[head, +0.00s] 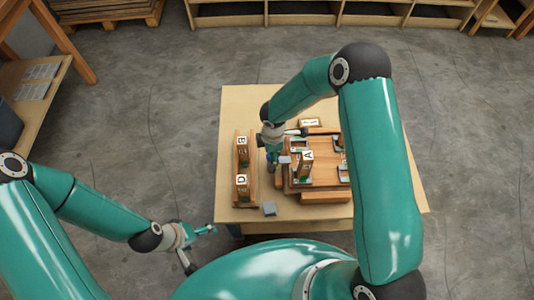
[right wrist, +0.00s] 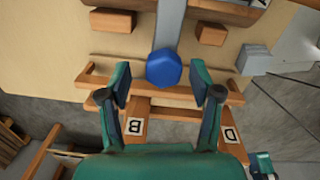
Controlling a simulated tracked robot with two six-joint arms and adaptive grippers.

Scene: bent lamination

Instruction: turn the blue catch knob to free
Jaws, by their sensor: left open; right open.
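The blue catch knob (right wrist: 163,68) is a faceted, roundish knob at the end of a grey strip (right wrist: 170,25) in the right wrist view. My right gripper (right wrist: 163,86) is open, with one fingertip on each side of the knob and a gap showing on both sides. In the head view my right gripper (head: 277,152) is over the table between the block rack and the wooden fixture, and its own arm partly hides the spot. My left gripper (head: 200,248) is open and empty, off the table's front left corner.
A wooden rack (head: 254,180) holds upright lettered blocks at the table's left. The wooden fixture (head: 325,175) bears block A (head: 306,158) and is partly covered by my arm. A small grey piece (head: 270,209) lies near the table's front edge. The table's (head: 240,105) back left is bare.

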